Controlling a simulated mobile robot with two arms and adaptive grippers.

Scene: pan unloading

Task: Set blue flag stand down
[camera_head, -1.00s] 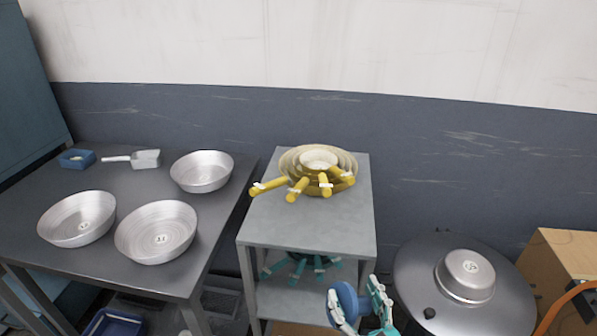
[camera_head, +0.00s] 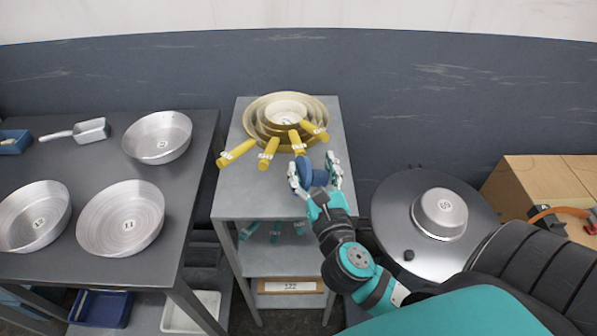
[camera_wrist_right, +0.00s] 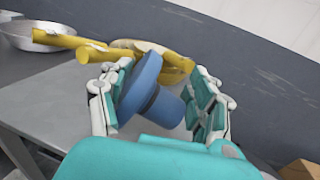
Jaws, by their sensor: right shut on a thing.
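The blue flag stand (camera_head: 304,172) is a round blue piece with a wide disc and a narrower part, seen closer in the right wrist view (camera_wrist_right: 145,85). My right gripper (camera_head: 316,176) is shut on it, with a finger on each side. It is at the front right part of the grey shelf unit's top (camera_head: 250,190), just in front of the yellow-handled pans. The stand looks tilted in the wrist view. I cannot tell whether it touches the top. My left gripper is not in view.
Nested pans with yellow handles (camera_head: 264,158) fill the back of the shelf top; its front left is clear. A dark table (camera_head: 85,165) with metal pans (camera_head: 120,218) stands left. A round metal lidded vessel (camera_head: 400,215) and a cardboard box (camera_head: 545,180) are right.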

